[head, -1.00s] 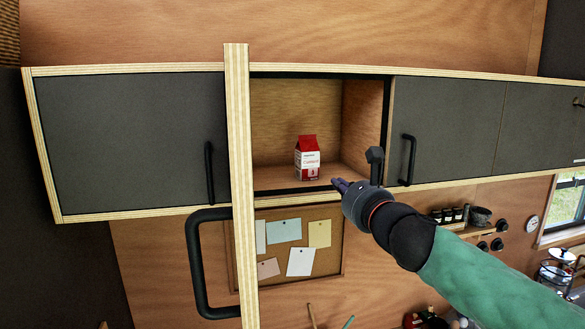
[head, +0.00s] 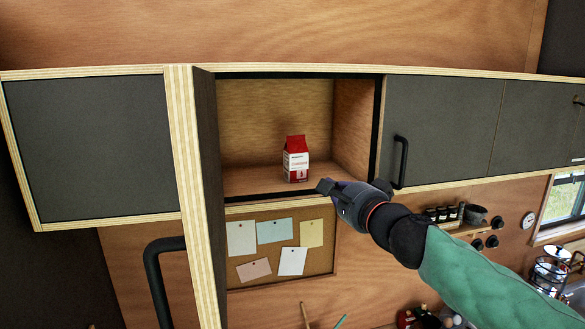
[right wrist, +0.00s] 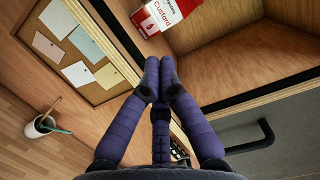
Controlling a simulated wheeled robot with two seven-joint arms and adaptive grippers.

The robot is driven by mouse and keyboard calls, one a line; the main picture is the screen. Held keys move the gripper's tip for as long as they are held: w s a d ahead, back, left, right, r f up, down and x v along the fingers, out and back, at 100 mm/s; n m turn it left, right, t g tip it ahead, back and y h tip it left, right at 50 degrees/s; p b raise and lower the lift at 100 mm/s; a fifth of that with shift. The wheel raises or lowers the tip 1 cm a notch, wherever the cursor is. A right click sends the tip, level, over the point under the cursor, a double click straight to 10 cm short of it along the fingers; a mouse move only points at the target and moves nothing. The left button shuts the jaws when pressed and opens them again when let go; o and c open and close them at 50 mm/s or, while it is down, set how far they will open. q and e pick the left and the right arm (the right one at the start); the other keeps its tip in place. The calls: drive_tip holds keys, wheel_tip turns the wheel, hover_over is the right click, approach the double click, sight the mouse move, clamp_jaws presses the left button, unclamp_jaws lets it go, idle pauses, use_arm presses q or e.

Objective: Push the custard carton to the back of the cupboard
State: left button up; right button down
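The custard carton (head: 296,160) is red and white and stands upright on the floor of the open cupboard (head: 275,110), near the front. Clear space shows behind it. Its lower part also shows at the top of the right wrist view (right wrist: 165,12). My right gripper (head: 324,187) is just in front of the cupboard's front edge, below and right of the carton. In the right wrist view its fingertips (right wrist: 159,78) are together, with nothing between them, pointing towards the carton but apart from it. My left gripper is not in view.
The cupboard door (head: 208,170) stands open at the left, its edge towards me. The closed dark door (head: 440,130) with a black handle is at the right. A pinboard (head: 282,250) hangs below the cupboard. The small shelf with jars (head: 445,215) is lower right.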

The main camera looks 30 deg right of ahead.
sight(300, 166)
drive_tip(key=w, duration=1.3)
drive_tip(key=shift+w+d, duration=0.25)
drive_tip(key=shift+d, duration=0.15)
